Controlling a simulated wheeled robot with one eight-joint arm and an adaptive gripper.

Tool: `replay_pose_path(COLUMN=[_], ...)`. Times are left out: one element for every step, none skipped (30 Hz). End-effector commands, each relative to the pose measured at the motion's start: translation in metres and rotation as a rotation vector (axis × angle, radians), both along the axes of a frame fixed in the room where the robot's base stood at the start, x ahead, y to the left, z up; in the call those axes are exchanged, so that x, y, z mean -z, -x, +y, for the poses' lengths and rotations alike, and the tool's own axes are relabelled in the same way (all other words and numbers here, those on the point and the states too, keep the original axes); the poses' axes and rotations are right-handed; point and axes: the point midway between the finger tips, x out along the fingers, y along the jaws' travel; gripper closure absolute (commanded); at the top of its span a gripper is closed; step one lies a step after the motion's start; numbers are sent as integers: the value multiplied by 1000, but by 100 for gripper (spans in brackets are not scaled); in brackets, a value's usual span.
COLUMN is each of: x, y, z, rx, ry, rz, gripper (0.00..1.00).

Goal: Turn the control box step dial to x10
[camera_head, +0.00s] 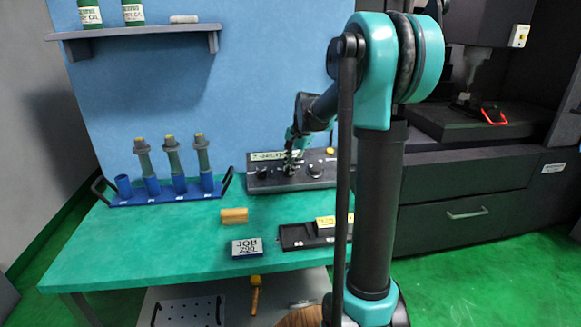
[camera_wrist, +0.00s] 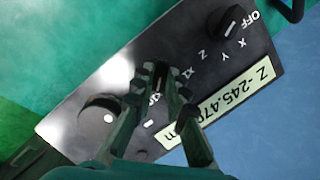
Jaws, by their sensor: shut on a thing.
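The black control box (camera_head: 262,185) stands at the back right of the green table. In the wrist view the box (camera_wrist: 215,68) shows a display (camera_wrist: 228,100) reading Z -245.470, apparently in mm. The axis dial (camera_wrist: 235,20) has the labels OFF, X, Y and Z beside it. A round handwheel (camera_wrist: 100,117) is at the other end. My gripper (camera_wrist: 161,72) reaches down over the middle of the box and is shut on the step dial (camera_wrist: 160,82) between them. The fingers partly hide the dial and its labels, so its setting cannot be read. My gripper also shows in the head view (camera_head: 290,162).
A blue rack (camera_head: 140,199) with several tool holders stands left of the box. The left front of the table is clear.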

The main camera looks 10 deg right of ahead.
Motion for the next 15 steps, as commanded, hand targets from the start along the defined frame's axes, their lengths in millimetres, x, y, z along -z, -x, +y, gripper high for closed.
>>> replay_pose_path(x=[0,0,0,0,0,0,0,0,-1,-1,-1,-1,-1,-1,-1], y=[0,0,0,0,0,-1,-1,-1,-1,-1,-1,-1,-1,-1,-2], z=[0,0,0,0,0,0,0,0,1,1,1,1,1,1,2], rx=[-9,-16,-27,-38,-50,-69,-86,-102,-129,-149,-171,-203,-227,-251,-285], ry=[4,7,11,17,21,29,36,42,52,61,70,83,93,102,116], rz=[0,0,1,0,0,0,0,-1,0,0,0,1,1,1,0], gripper=[100,100,100,100,100,100,100,100,100,100,100,100,100,100,100])
